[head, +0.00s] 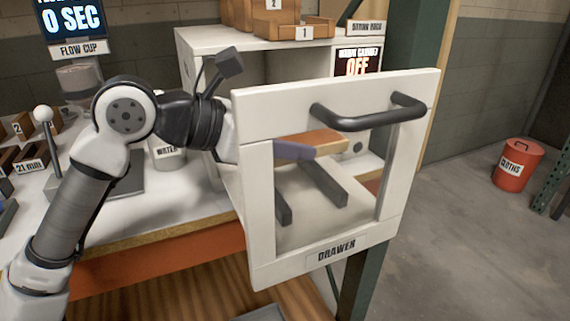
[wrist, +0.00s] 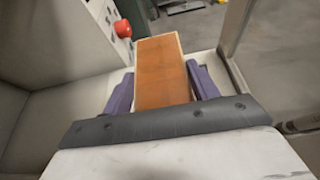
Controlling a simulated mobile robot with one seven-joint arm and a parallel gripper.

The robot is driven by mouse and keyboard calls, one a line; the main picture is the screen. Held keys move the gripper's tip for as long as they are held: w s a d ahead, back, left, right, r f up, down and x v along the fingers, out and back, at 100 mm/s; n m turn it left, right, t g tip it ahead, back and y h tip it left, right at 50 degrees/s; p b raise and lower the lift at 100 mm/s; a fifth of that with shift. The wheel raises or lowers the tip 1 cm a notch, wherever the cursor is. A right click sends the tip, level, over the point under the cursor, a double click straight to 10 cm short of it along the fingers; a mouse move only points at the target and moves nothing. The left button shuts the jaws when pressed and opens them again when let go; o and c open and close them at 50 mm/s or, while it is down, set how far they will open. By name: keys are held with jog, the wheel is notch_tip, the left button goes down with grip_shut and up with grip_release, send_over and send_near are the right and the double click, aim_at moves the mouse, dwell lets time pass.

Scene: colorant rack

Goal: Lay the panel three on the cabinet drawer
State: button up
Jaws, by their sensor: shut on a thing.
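My gripper (head: 293,151) has purple fingers shut on an orange-brown panel (head: 325,138) with pale edges. No number shows on this panel, so I cannot tell whether it is panel three. In the wrist view the panel (wrist: 162,75) sticks out forward between the two fingers of my gripper (wrist: 160,82). The cabinet drawer (head: 258,215) has a white front frame, a dark handle and a DRAWER label. Through the frame's opening, the panel shows above two dark rails (head: 324,183) on the drawer floor, apparently clear of them. My wrist is partly hidden behind the frame.
The dark handle (head: 368,113) juts out at the frame's top. Wooden blocks numbered 1 and 2 (head: 303,32) stand on the cabinet top. A water container (head: 168,155) and a 21 MIN rack (head: 30,166) are at left. A red cloths bin (head: 517,166) stands on the floor at right.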

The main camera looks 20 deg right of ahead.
jog(key=shift+f, duration=2)
jog(key=shift+f, duration=0.1)
jog(key=shift+f+b, duration=0.15)
jog(key=shift+b, duration=0.25)
jog(key=o, duration=1)
jog(key=shift+r, duration=0.25)
jog(key=shift+a+r+p, duration=0.1)
jog(key=shift+a+p, duration=0.05)
jog(key=shift+p, duration=0.15)
jog(key=v, duration=1.1)
jog(key=shift+s+a+r, duration=0.1)
jog(key=shift+a+r, duration=0.05)
jog(key=shift+a, duration=0.15)
